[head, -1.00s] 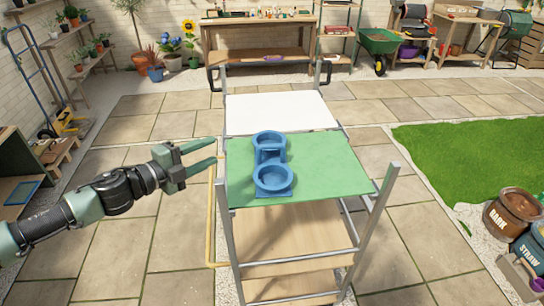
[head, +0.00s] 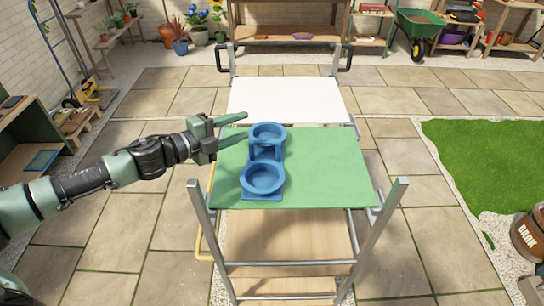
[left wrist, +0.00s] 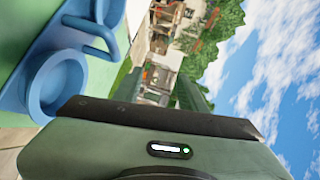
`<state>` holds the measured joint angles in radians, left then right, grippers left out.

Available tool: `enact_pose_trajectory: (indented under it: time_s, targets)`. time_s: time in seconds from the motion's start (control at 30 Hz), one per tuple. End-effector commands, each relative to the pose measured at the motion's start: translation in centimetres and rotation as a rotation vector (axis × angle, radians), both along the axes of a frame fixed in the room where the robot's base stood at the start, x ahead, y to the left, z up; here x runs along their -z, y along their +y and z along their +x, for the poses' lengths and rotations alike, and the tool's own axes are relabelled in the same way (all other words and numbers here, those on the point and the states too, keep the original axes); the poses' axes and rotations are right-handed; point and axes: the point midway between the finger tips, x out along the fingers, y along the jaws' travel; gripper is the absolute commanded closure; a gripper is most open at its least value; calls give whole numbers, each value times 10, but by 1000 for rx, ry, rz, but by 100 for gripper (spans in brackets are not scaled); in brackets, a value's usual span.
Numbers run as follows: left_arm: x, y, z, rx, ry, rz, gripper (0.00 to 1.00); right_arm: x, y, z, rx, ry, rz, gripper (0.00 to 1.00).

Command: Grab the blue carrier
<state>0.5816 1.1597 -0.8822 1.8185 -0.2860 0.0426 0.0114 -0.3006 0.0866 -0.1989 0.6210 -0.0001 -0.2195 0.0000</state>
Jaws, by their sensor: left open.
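The blue carrier (head: 264,191) has two round cup-shaped holders joined by a raised middle part with a handle. It stands on the green top (head: 327,169) of a metal-framed cart, left of its middle. My left gripper (head: 246,126) is open and empty. Its fingers reach over the green top's left edge, and their tips are close to the carrier's far holder on its left side. I cannot tell whether they touch it. In the left wrist view the carrier (left wrist: 37,92) shows at the upper left, beside the gripper body. My right gripper is not in view.
A white panel (head: 287,98) lies beyond the green top. The cart's metal posts (head: 385,228) rise at its near corners. A wooden workbench (head: 290,55) stands at the back. Paving is open around the cart, with grass (head: 490,150) to the right.

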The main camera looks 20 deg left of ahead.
Motion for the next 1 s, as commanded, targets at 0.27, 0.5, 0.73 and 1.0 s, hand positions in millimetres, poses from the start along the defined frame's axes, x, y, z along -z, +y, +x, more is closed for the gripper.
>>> enact_pose_trajectory:
  time_s: [0.27,0.5,0.73,1.0]
  targets:
    - [32,1,0,-1,1,1,59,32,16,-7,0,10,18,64]
    - [66,1,0,0,0,0,59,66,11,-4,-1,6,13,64]
    - [88,1,0,0,0,0,59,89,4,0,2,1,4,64]
    - [88,-12,18,0,-1,-2,59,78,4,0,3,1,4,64]
